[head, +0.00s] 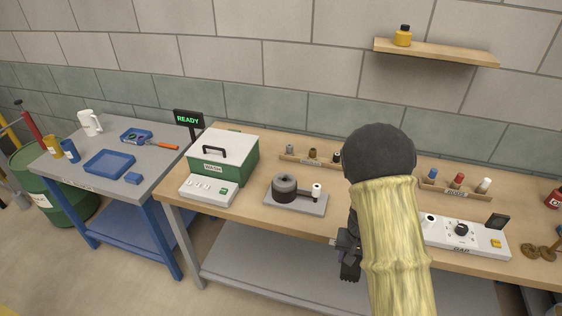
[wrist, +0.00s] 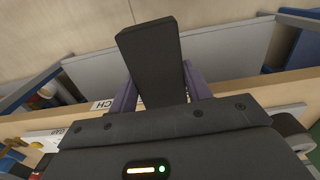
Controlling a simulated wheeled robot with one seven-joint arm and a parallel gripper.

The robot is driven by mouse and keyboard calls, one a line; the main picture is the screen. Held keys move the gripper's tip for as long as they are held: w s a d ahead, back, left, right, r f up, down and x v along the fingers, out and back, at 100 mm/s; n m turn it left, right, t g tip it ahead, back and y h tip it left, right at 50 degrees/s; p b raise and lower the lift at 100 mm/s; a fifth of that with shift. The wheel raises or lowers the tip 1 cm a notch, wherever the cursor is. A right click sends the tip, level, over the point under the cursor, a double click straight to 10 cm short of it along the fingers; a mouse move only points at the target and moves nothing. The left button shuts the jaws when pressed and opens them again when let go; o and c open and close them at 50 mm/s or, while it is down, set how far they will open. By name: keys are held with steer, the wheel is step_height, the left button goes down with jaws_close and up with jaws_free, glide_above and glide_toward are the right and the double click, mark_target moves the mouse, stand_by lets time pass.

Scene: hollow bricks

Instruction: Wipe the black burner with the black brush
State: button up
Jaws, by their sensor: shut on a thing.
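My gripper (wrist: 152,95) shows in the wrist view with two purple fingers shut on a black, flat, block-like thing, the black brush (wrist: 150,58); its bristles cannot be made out. In the head view my gripper (head: 349,258) hangs at the front edge of the wooden bench, partly behind my arm, and the brush is not clearly seen there. A dark round piece (head: 285,188) on a grey plate with a short white-topped post stands on the bench, left of my gripper and apart from it. It may be the black burner; I cannot tell for sure.
A green box with a grey lid (head: 224,155) and a white switch panel (head: 208,190) stand left on the bench. A white panel with a black knob (head: 461,230) is at the right. Small racks (head: 310,159) line the back. A grey table (head: 105,150) stands further left.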

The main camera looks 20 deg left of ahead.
steer(key=d+f, duration=0.7)
steer(key=d, duration=0.1)
steer(key=shift+f, duration=0.35)
steer(key=shift+d, duration=0.1)
steer(key=shift+d, duration=0.15)
